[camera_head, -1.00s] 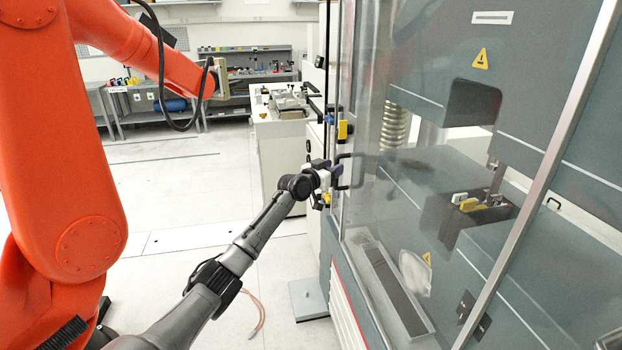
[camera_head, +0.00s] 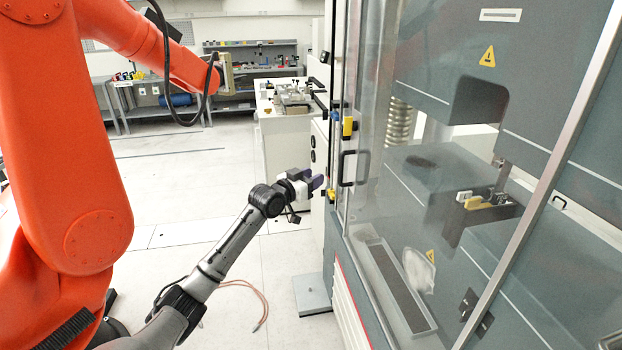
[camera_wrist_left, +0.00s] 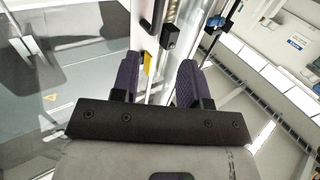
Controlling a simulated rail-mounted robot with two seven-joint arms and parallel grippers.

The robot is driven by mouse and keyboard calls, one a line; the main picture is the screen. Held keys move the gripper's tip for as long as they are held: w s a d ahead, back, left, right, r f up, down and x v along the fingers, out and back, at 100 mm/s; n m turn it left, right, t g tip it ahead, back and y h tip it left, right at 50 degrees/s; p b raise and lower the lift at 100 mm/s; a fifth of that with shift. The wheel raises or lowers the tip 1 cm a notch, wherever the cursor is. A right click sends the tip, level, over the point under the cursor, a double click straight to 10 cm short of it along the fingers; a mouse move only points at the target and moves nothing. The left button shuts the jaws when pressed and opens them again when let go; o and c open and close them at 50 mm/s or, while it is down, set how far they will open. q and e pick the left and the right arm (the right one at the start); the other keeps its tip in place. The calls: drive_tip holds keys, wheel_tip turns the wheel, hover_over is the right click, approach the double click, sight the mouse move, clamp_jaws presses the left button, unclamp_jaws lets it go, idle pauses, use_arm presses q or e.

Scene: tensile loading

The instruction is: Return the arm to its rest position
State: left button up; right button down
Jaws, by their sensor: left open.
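My left arm (camera_head: 228,248) reaches up from the bottom of the head view, dark grey and black. Its left gripper (camera_head: 318,183) is open and empty, with purple finger pads, a little left of the machine's door handle (camera_head: 349,168) and apart from it. In the left wrist view the two purple fingers (camera_wrist_left: 158,82) stand apart with nothing held between them. The glass door (camera_head: 400,200) of the testing machine looks closed. My right gripper is not in view.
A large orange robot arm (camera_head: 75,150) stands at the left. A white cabinet (camera_head: 282,140) with equipment on top stands behind my gripper. Grey workbenches (camera_head: 155,105) line the back. The floor between the orange arm and the machine is mostly clear; a cable (camera_head: 262,305) lies there.

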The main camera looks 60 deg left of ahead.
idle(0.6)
use_arm(q)
drive_tip(key=s+d+f+m+g+h, duration=0.1)
drive_tip(key=s+d+f+m+g, duration=0.3)
drive_tip(key=d+f, duration=0.7)
drive_tip(key=s+d+f+m+g, duration=0.1)
drive_tip(key=s+d+f+g, duration=0.5)
drive_tip(key=d, duration=0.9)
drive_tip(key=s+d+f+m+g+h, duration=0.1)
drive_tip(key=s+d+f+g+h, duration=0.15)
drive_tip(key=s+d+f, duration=0.6)
drive_tip(key=s+d+f+g+h, duration=0.1)
drive_tip(key=s+d+f+h, duration=0.2)
drive_tip(key=s+d+f, duration=0.8)
wheel_tip(320, 180, up, 36)
drive_tip(key=w+d+p, duration=0.2)
drive_tip(key=p, duration=2.9)
drive_tip(key=shift+w+d+f, duration=0.15)
drive_tip(key=shift+d, duration=0.25)
